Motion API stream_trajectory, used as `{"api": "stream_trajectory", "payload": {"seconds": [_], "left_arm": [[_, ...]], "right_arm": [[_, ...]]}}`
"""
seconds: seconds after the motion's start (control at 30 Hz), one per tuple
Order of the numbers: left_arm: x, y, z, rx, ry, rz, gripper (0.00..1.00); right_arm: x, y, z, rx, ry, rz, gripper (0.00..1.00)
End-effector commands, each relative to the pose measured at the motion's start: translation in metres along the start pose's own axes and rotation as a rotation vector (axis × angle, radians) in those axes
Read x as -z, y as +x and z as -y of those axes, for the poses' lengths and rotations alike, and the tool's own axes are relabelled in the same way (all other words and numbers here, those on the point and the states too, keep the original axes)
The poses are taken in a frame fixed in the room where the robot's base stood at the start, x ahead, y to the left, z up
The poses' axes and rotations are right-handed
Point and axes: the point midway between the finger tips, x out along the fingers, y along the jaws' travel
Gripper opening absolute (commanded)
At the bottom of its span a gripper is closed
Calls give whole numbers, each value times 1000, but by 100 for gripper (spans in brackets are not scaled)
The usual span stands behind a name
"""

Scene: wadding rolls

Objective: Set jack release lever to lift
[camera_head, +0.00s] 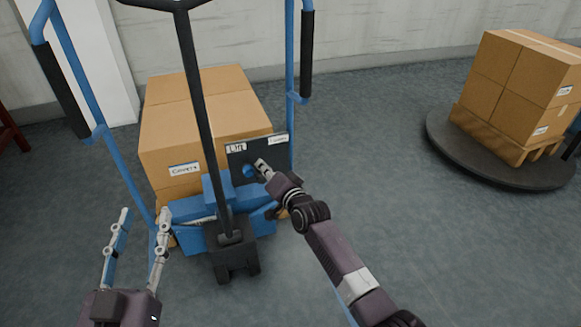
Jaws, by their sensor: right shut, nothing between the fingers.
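The blue pallet jack (187,213) stands in front of me, its black handle (198,95) rising up the middle. A dark panel (238,158) with white labels is on its right side; one label (236,148) seems to read "Lift". A round blue part (249,171), likely the release lever or its knob, shows on the panel. My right gripper (261,166) is shut and empty, its tips at the panel beside the blue part; I cannot tell whether they touch. My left gripper (144,217) is open and empty at lower left, left of the jack.
Cardboard boxes (205,115) are stacked behind the jack, one labelled "Covers". Blue upright frames with black grips (62,90) flank them. At right, more boxes (520,85) sit on a pallet on a round dark platform (470,160). Grey floor (370,125) between is clear.

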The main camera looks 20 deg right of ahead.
Motion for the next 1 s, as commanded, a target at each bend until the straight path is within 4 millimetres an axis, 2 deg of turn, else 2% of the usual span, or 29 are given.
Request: {"api": "stream_trajectory", "payload": {"seconds": [0.3, 0.5, 0.7, 1.0], "left_arm": [[-67, -18, 9, 19, 6, 326, 40], [-97, -35, 13, 28, 8, 475, 40], [-116, -49, 16, 33, 8, 573, 40], [-126, -58, 17, 37, 8, 629, 40]], "right_arm": [[-7, 2, 7, -16, -61, 1, 0], [-12, 3, 9, -16, -61, 1, 0], [-14, 4, 10, -15, -61, 0, 0], [-17, 4, 10, -15, -60, 1, 0]]}}
